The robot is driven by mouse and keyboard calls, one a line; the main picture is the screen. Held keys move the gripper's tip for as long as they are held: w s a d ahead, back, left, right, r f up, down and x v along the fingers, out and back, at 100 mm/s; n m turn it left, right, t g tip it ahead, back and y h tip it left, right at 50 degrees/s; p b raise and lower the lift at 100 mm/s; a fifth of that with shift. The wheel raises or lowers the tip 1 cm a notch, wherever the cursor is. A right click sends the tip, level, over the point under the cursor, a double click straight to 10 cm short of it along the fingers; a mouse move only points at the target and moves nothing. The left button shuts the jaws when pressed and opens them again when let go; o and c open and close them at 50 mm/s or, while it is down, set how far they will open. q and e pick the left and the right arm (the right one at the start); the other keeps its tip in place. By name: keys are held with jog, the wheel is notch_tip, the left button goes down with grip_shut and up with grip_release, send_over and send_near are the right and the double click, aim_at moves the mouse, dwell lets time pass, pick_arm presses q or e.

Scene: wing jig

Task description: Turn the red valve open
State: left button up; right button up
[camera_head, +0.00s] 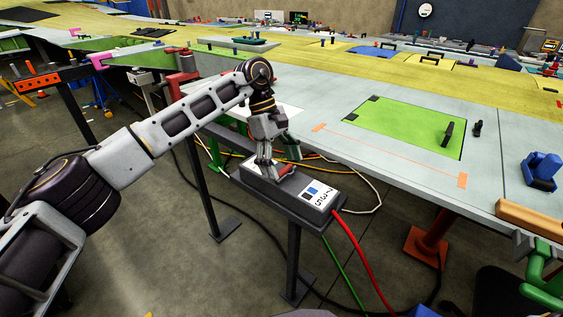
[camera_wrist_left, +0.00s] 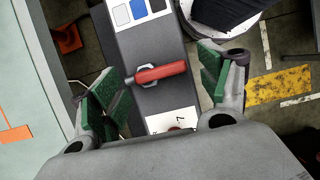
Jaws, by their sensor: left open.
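The red valve handle (camera_head: 285,171) sits on top of a dark grey box on a post, partly hidden by my left gripper in the head view. In the left wrist view the red handle (camera_wrist_left: 162,73) lies crosswise to the box, on a grey hub at its left end. My left gripper (camera_head: 266,166) points down over the box. In the left wrist view its green-padded fingers (camera_wrist_left: 160,82) are apart, one on either side of the handle, with gaps visible between pads and handle. I cannot tell the exact height of the fingertips. My right gripper is not in view.
The box top (camera_head: 298,190) carries a white label with coloured squares. A red hose (camera_head: 356,242) hangs from its near end. The long workbench (camera_head: 390,165) with a green mat (camera_head: 405,126) stands behind it. An orange-footed post (camera_head: 429,240) stands to the right.

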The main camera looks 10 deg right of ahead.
pick_arm(q)
jog(key=v, duration=1.2)
dwell(0.4)
dwell(0.3)
